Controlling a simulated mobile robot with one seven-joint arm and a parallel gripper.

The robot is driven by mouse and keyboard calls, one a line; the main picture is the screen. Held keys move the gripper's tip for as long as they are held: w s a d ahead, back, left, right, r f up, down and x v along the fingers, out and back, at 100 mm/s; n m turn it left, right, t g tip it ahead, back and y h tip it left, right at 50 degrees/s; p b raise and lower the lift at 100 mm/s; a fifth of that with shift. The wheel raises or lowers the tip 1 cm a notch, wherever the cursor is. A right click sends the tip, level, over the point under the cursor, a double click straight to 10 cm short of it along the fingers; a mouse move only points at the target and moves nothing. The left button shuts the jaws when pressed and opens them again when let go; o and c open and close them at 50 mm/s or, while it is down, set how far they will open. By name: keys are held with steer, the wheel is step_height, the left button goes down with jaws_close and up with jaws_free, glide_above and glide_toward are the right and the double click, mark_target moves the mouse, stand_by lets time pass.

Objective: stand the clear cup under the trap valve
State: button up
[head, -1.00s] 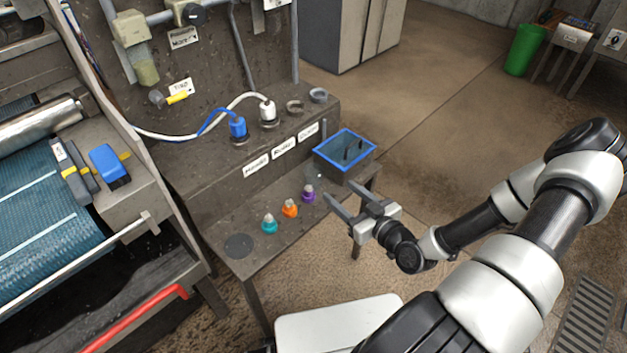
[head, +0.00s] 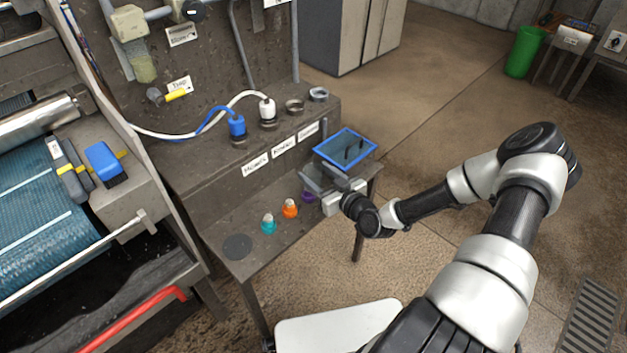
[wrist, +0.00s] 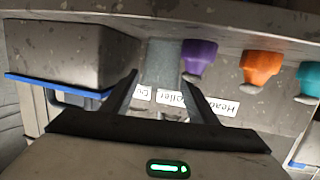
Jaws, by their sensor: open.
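The trap valve (head: 173,97) has a yellow handle and sits low on the back panel, under a label that seems to read Trap. The clear cup (wrist: 162,62) shows in the wrist view as a see-through grey-blue shape between and just beyond my finger tips. In the head view my gripper hides most or all of it. My gripper (head: 318,180) is open at the right end of the lower shelf, and it also shows in the wrist view (wrist: 160,80). I cannot tell whether the fingers touch the cup.
Purple (head: 308,196), orange (head: 290,208) and teal (head: 268,224) bottles line the shelf left of my gripper. A blue-rimmed bin (head: 330,156) stands close behind it. A dark round disc (head: 238,247) marks the shelf's left end. Hoses cross the upper ledge.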

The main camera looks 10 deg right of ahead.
steer(key=c, duration=0.9)
steer(key=shift+r, duration=0.1)
